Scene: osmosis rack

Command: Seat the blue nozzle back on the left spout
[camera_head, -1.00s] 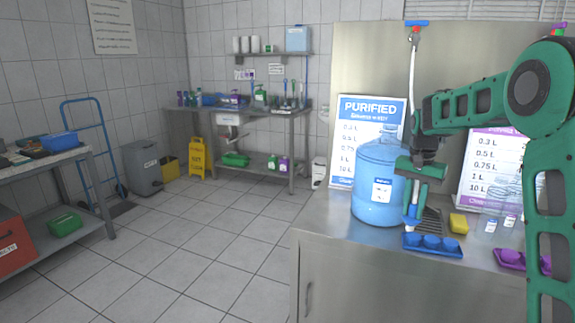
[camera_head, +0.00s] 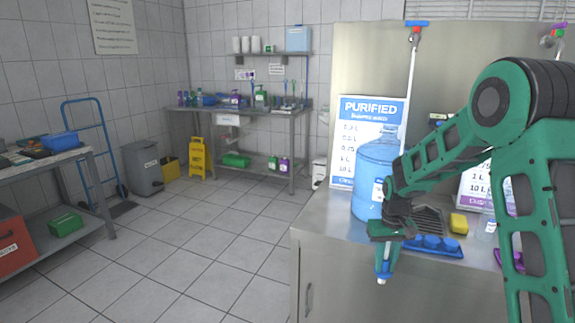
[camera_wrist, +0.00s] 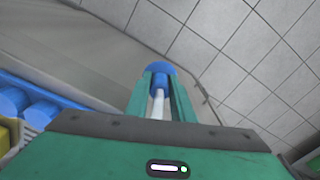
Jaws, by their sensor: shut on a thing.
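My gripper (camera_head: 384,262) is shut on the blue nozzle (camera_head: 383,270), in front of the counter's front edge. The nozzle hangs below the fingers with a white tip at its lower end. In the wrist view the blue nozzle (camera_wrist: 160,76) shows between the fingertips, with a white stem running back between the fingers. The left spout (camera_head: 411,80) is a thin white tube coming down the steel panel from a tap with a blue handle (camera_head: 417,23). My arm hides its lower end.
A large blue water bottle (camera_head: 372,165) stands left of my arm on the steel counter (camera_head: 335,240). A blue holder (camera_head: 448,252) with round blue pieces, a yellow sponge (camera_head: 459,223) and a drain grate (camera_head: 430,220) lie behind the gripper. Open floor is at left.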

